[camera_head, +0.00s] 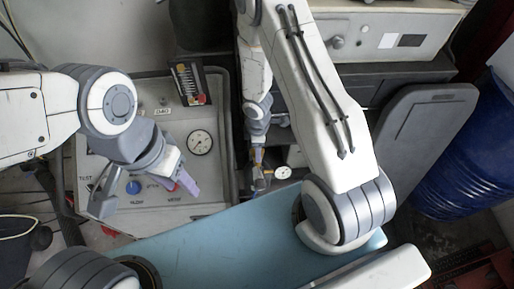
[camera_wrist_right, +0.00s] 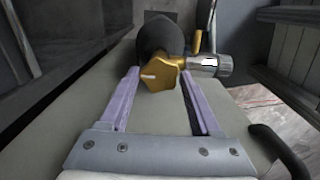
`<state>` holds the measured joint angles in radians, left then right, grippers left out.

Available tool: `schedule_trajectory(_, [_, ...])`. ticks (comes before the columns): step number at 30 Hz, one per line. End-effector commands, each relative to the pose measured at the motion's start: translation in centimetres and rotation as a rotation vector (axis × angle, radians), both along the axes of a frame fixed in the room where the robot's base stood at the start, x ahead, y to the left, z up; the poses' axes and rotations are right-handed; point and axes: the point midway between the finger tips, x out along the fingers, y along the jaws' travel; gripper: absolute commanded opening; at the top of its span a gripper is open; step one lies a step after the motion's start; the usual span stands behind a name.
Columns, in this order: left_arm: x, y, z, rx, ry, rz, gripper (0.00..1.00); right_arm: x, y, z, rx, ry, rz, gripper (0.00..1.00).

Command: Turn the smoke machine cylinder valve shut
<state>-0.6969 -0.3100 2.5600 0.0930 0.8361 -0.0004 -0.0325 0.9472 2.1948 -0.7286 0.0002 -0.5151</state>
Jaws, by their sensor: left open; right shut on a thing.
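The smoke machine cylinder valve shows in the right wrist view as a brass, lobed handwheel (camera_wrist_right: 162,76) with a white mark, at the end of a dark cylinder (camera_wrist_right: 160,36). My right gripper (camera_wrist_right: 161,73) has its two purple fingers on either side of the handwheel, shut on it. In the head view my right gripper (camera_head: 258,165) is small and partly hidden, low beside a small white gauge (camera_head: 282,172). My left gripper (camera_head: 148,188) is open and empty, over the lower part of the control panel (camera_head: 205,185), near a blue knob (camera_head: 133,187).
A silver fitting (camera_wrist_right: 222,65) sticks out right of the handwheel. The panel carries a round gauge (camera_head: 200,142). A blue drum (camera_head: 465,150) stands at the right, beside a grey board (camera_head: 420,130). A dark bucket (camera_head: 18,245) is at the lower left.

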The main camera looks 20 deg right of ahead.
Motion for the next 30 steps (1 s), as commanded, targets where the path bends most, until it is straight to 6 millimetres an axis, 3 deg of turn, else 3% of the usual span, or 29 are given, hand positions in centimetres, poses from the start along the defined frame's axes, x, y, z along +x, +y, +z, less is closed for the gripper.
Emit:
schedule_trajectory(3, [0.0, 0.0, 0.0, 0.000, 0.000, 0.000, 0.50, 0.1, 0.0, 0.0, 0.001, -0.002, -0.004, 0.09])
schedule_trajectory(4, [0.0, 0.0, 0.0, 0.000, 0.000, 0.000, 0.50, 0.1, 0.0, 0.0, 0.001, -0.002, -0.003, 0.76])
schedule_trajectory(6, [0.0, 0.0, 0.0, 0.000, 0.000, 0.000, 0.50, 0.1, 0.0, 0.0, 0.001, -0.002, -0.003, 0.94])
schedule_trajectory(20, [0.0, 0.0, 0.7, 0.000, 0.000, 0.000, 0.50, 0.0, 0.0, 0.7, 0.001, -0.001, -0.001, 0.94])
schedule_trajectory(30, [0.0, 0.0, 4.9, 0.000, 0.000, 0.000, 0.50, 0.1, 0.0, 4.9, 0.001, -0.001, -0.001, 0.94])
